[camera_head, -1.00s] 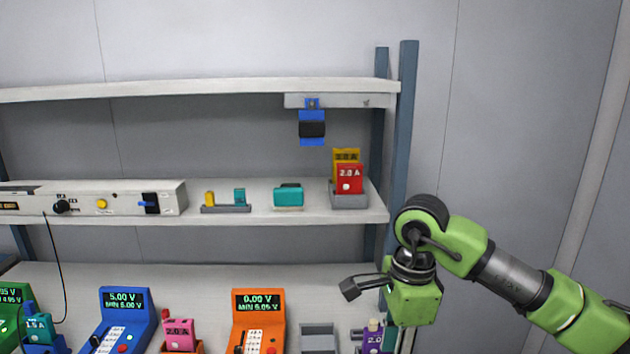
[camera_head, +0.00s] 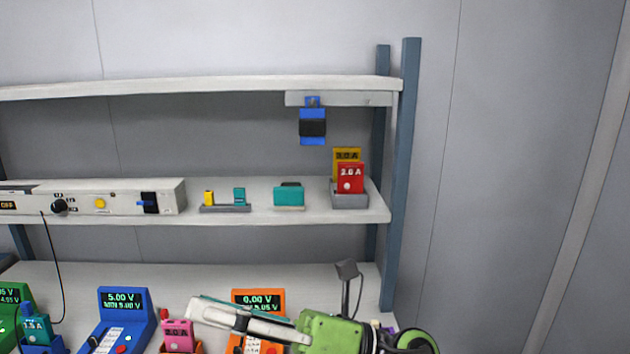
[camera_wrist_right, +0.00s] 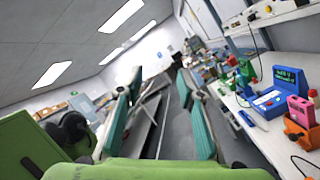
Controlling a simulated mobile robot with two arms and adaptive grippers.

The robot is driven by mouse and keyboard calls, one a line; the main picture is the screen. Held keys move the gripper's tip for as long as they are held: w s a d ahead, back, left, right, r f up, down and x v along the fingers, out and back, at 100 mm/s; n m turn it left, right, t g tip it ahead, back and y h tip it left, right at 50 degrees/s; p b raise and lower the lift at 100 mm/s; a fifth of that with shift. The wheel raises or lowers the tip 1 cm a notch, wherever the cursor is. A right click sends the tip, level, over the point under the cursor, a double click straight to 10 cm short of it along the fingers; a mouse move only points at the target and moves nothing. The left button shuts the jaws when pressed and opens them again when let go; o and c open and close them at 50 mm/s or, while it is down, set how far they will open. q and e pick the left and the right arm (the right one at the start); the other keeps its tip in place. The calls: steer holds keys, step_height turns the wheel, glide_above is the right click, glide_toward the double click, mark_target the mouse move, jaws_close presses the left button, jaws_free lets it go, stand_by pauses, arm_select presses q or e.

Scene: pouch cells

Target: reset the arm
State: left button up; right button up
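My right gripper (camera_head: 203,308) is low in the head view, in front of the bench, with its fingers pointing left. It partly covers the orange tester (camera_head: 262,296) there. In the right wrist view the two teal-padded fingers (camera_wrist_right: 160,88) stand apart with nothing between them, so it is open and empty. My left gripper is in neither view.
The blue tester (camera_head: 137,303) and a pink cell (camera_head: 179,334) stand on the bench (camera_head: 190,275). The shelf (camera_head: 258,214) above holds a red cell (camera_head: 350,178) and a teal block (camera_head: 288,197). A blue post (camera_head: 402,190) bounds the rack's right end.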

steer(key=w+d+m+t+h, duration=0.3)
steer(key=w+d+m+t, duration=0.25)
steer(key=m+t, duration=0.45)
steer(key=w+d+m+t+h, duration=0.3)
steer(key=w+d+m+t, duration=0.2)
steer(key=d+m+t, duration=0.45)
steer(key=w+d+f+m+h, duration=0.3)
steer(key=d+f+m+h, duration=0.2)
steer(key=f+m+h, duration=0.45)
steer(key=s+d+f+m+g+h, duration=0.25)
steer(key=d+f+m, duration=0.2)
steer(key=f, duration=0.35)
steer(key=s+d+f+m+g+h, duration=0.25)
steer(key=d+f+m, duration=0.2)
steer(key=f, duration=0.25)
steer(key=s+d+f+m+g, duration=0.25)
steer(key=s+f+g, duration=0.35)
steer(key=s+f, duration=0.45)
steer(key=s+d+f+m+g, duration=0.1)
steer(key=s+f+m+g, duration=0.35)
steer(key=s, duration=0.85)
step_height(320, 180, down, 31)
steer(key=s+n+g, duration=0.2)
steer(key=s, duration=0.1)
steer(key=s+d+f+g+h, duration=0.1)
steer(key=s+d+f, duration=0.2)
steer(key=s+f, duration=1.1)
steer(key=shift+s, duration=0.95)
